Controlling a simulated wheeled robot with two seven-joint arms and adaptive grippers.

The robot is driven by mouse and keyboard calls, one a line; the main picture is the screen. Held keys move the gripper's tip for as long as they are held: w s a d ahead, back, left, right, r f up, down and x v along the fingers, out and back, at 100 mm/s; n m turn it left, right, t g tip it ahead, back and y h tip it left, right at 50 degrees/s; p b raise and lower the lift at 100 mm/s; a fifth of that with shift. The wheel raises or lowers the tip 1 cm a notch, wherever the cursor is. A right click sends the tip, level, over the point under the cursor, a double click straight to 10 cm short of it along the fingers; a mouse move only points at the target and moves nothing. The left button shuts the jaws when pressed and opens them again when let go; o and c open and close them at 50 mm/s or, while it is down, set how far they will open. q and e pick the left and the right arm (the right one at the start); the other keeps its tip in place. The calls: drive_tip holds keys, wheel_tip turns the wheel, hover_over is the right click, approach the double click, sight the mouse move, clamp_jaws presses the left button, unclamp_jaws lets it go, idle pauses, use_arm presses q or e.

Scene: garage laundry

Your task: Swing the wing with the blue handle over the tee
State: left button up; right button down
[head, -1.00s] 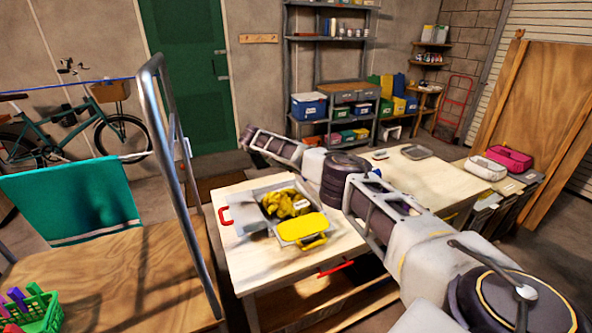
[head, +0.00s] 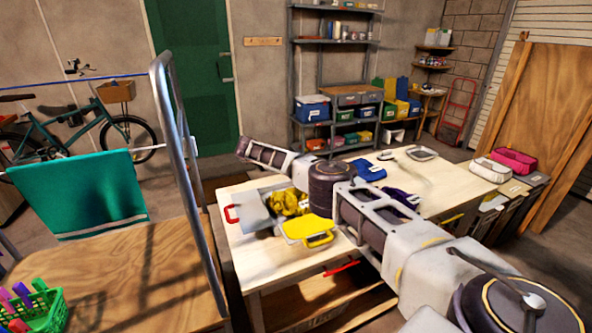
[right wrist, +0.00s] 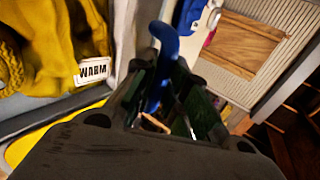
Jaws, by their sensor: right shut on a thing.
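The yellow tee (head: 289,203) lies bunched on a grey folding board (head: 254,213) on the table. In the right wrist view the tee (right wrist: 45,45) carries a white "WARM" label. A red handle (head: 232,213) is at the board's left, and a yellow flap with a yellow handle (head: 306,231) is at its front. The blue handle (right wrist: 165,45) rises between the dark fingers of my right gripper (right wrist: 165,88), which is shut on it. In the head view my arm hides the blue handle, its wing and the right gripper. My left gripper is not in view.
A blue item (head: 369,170) and a purple item (head: 401,196) lie on the table beyond my arm, with a grey tray (head: 422,153) behind. A metal trolley rail (head: 178,130) stands left of the table. A green basket (head: 35,308) sits at lower left.

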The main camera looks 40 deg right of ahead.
drive_tip(key=c, duration=1.8)
unclamp_jaws()
drive_tip(key=shift+s+d+f, duration=0.2)
drive_tip(key=shift+f, duration=0.05)
drive_tip(key=shift+o, duration=0.6)
drive_tip(key=shift+d, duration=0.1)
drive_tip(key=shift+w+d, duration=0.1)
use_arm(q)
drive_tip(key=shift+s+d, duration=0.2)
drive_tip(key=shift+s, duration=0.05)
use_arm(e)
drive_tip(key=v, duration=1.2)
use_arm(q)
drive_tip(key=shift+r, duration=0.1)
